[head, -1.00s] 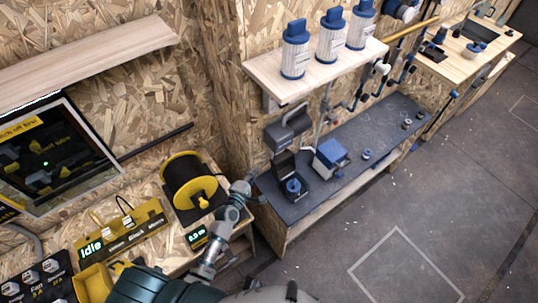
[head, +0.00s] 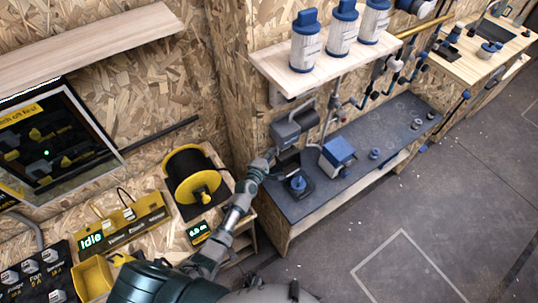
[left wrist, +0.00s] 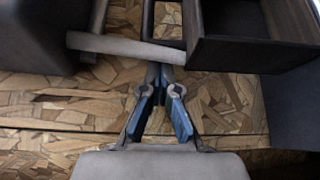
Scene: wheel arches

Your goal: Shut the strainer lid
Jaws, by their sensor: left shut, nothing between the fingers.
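The strainer appears to be the dark open box (head: 297,187) on the dark bench, with a blue-knobbed part in it. Its dark lid (head: 289,160) stands raised at the back of the box, partly hidden by my gripper. My left gripper (head: 269,154) is shut and empty, just left of the lid; contact cannot be told. In the left wrist view the shut blue fingers (left wrist: 160,78) point at a grey bar (left wrist: 125,47). A dark hollow box-like part (left wrist: 250,45), perhaps the lid or strainer, is right of them. My right gripper is out of view.
A grey pump-like unit (head: 286,132) is on the wall side behind the strainer. A blue-topped box (head: 338,153) stands to its right. A shelf (head: 290,83) with blue-capped filters hangs above. A yellow reel (head: 194,180) stands left of my arm.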

